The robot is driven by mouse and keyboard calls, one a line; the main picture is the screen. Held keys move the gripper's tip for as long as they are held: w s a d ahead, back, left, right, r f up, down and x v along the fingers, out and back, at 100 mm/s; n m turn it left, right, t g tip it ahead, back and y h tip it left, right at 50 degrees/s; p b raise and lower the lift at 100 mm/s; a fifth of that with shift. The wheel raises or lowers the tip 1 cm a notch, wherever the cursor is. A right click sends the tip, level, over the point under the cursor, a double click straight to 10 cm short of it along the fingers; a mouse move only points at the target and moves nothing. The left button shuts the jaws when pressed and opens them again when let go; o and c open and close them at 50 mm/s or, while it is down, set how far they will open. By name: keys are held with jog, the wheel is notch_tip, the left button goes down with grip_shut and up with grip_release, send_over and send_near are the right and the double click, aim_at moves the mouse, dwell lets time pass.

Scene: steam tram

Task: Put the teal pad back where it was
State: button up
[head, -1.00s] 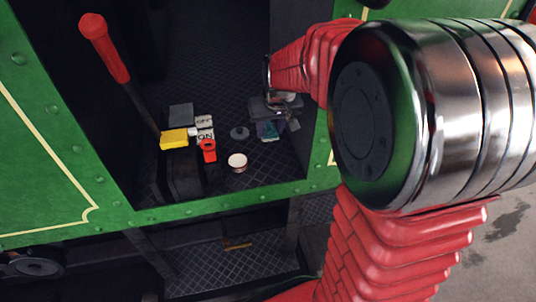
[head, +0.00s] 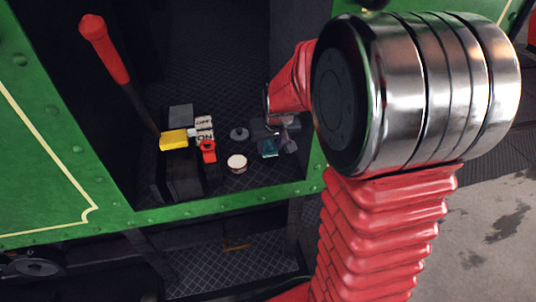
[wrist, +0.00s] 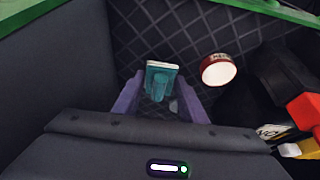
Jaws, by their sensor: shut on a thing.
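The teal pad (wrist: 160,82) has a pale edge along one side and shows between the two purple fingers of my gripper (wrist: 160,97) in the wrist view. My gripper is shut on it. In the head view the teal pad (head: 269,148) shows just below my gripper (head: 270,140), at the right of the dark cab floor. The gripper hides its upper part there. I cannot tell whether the pad touches the floor.
A red-and-white round tin (head: 237,163) stands left of the pad, with a grey knob-like disc (head: 239,134) behind it. Further left are a red tag (head: 208,151), white ON/OFF labels (head: 204,130) and a yellow block (head: 174,140). A red-handled lever (head: 105,50) and green cab edge (head: 220,201) frame the opening.

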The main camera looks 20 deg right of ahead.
aim_at(271, 151)
jog(key=shift+f, duration=1.85)
jog(key=o, duration=1)
jog(key=shift+r, duration=0.1)
jog(key=v, duration=1.2)
